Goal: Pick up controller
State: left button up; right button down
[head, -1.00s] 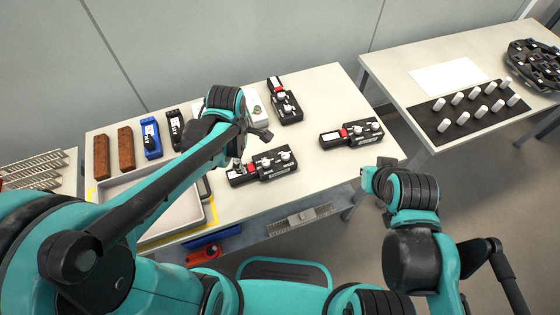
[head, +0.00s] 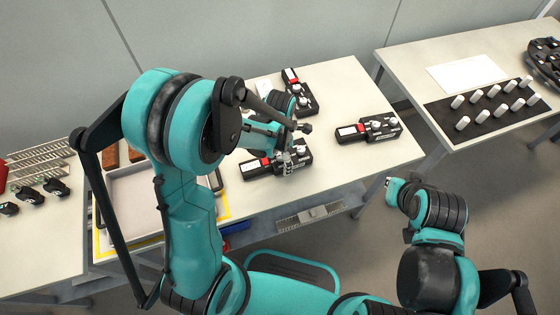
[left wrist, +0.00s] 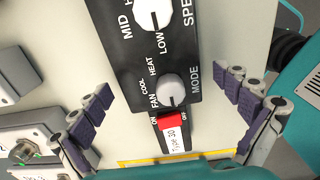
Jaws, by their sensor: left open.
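Three black controllers with white knobs and red switches lie on the light table. The near one (head: 256,168) is under my left gripper (head: 287,160), which partly hides it. The others lie at the back (head: 292,80) and to the right (head: 368,131).
A grey tray (head: 133,217) stands at the left of the table, partly behind my left arm. A second table (head: 412,58) at the right holds a dark mat with several white cylinders. The table between the near and right controllers is clear.

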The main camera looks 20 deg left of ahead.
pick_arm(q)
jog(key=shift+f, duration=0.15)
jog(key=c, duration=1.3)
jog(key=shift+c, duration=0.2)
